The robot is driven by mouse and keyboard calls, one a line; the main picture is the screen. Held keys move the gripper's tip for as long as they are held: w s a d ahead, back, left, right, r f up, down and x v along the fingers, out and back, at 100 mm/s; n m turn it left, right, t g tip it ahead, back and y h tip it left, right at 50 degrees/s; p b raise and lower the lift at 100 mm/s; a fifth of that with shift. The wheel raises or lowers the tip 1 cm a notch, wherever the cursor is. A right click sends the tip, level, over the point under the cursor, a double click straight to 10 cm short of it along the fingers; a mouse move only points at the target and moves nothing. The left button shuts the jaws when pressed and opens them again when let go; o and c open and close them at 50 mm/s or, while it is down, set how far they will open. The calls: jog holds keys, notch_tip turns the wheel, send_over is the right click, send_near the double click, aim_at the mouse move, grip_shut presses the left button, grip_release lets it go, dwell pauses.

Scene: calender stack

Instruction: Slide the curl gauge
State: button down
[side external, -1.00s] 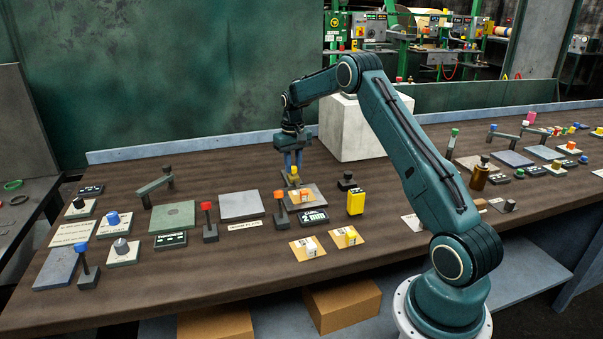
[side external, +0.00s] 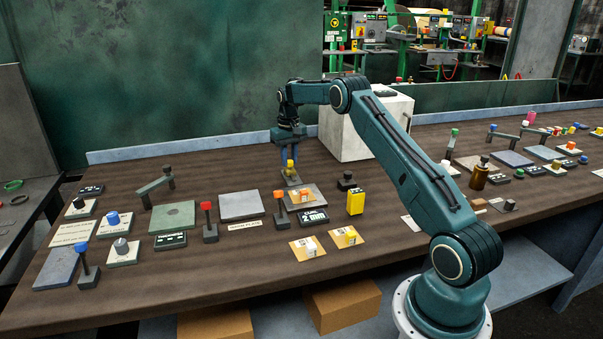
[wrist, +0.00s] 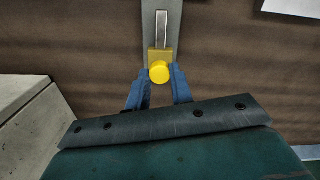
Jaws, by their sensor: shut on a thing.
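The curl gauge is a narrow grey track with a yellow slider (side external: 291,167) behind the grey plate in the side view. In the wrist view its round yellow knob (wrist: 160,72) sits on a yellow block, with the slotted track (wrist: 161,30) running away above it. My gripper (side external: 290,164) points down, and its blue fingers (wrist: 158,84) are shut on the knob from both sides. A display (side external: 312,217) in front of the plate shows "2 mm".
A grey plate (side external: 313,204) with an orange block stands just in front. Red-topped levers (side external: 279,202) and a yellow box (side external: 356,201) are close by. A pale box (side external: 372,130) stands right of my gripper. Bare wood lies to the left of it.

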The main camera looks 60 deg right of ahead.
aim_at(289, 161)
jog(key=c, duration=1.2)
grip_release()
jog(key=shift+w+d, duration=0.15)
jog(key=shift+r, duration=0.15)
notch_tip(289, 161, up, 14)
jog(key=shift+f, duration=0.2)
